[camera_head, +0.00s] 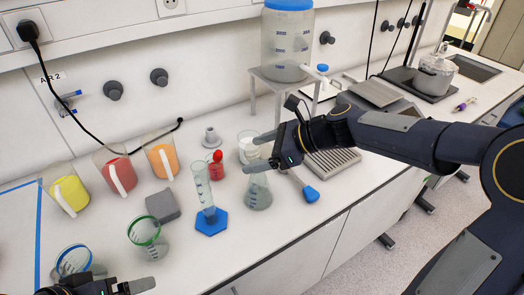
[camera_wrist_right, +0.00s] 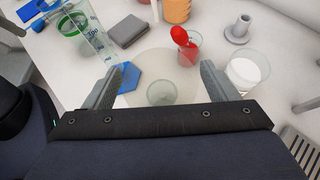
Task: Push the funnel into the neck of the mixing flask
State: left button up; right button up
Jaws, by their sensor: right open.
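The mixing flask (camera_head: 257,194) is a clear conical flask with grey-green contents, standing upright on the bench. My right gripper (camera_head: 258,153) is open just above it, pointing left. In the right wrist view, a pale translucent round disc (camera_wrist_right: 150,62) lies between the open fingers of the right gripper (camera_wrist_right: 163,80); it looks like the funnel's wide mouth above the flask. A smaller greenish circle shows through it. Whether the funnel's stem is in the neck, I cannot tell. My left gripper (camera_head: 112,287) is partly in view at the bottom left; its opening is unclear.
A graduated cylinder on a blue hexagonal base (camera_head: 211,222) stands left of the flask. A red-topped small beaker (camera_head: 216,170), a beaker of white contents (camera_head: 246,150) and a grey flanged piece (camera_head: 211,139) stand behind. A blue-ended tool (camera_head: 311,194) lies right.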

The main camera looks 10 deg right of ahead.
jog(key=shift+c, duration=0.4)
jog(key=c, duration=1)
jog(key=shift+a+r+g+h+p, duration=0.15)
jog(key=shift+h+p, duration=0.35)
jog(key=shift+p, duration=1.5)
jog(key=shift+a+g+h+p, duration=0.1)
jog(key=shift+g+h+p, duration=0.3)
jog(key=shift+p, duration=1.55)
jog(key=o, duration=1.3)
jog(key=shift+w, duration=0.1)
jog(key=shift+c, duration=0.2)
